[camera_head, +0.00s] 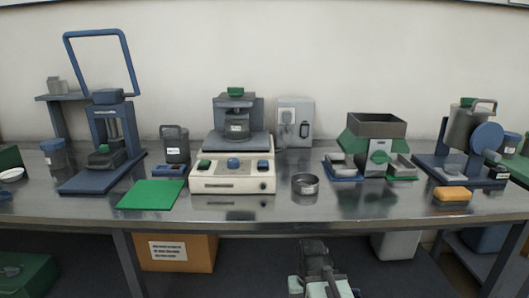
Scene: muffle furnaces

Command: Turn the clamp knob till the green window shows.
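A cream machine (232,179) with a grey upper unit stands at the middle of the bench, with a green knob-like cap (235,91) on its top. A grey canister machine (465,127) on a blue base at the right also carries a small green top piece (467,101). I cannot tell which of these is the clamp knob, and no green window can be made out. My gripper (314,250) is low at the bottom centre, in front of the bench edge and apart from everything on the bench. Its fingers are too small and dark to read.
The steel bench (290,212) is crowded along its back. A cardboard box (200,252) sits underneath.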

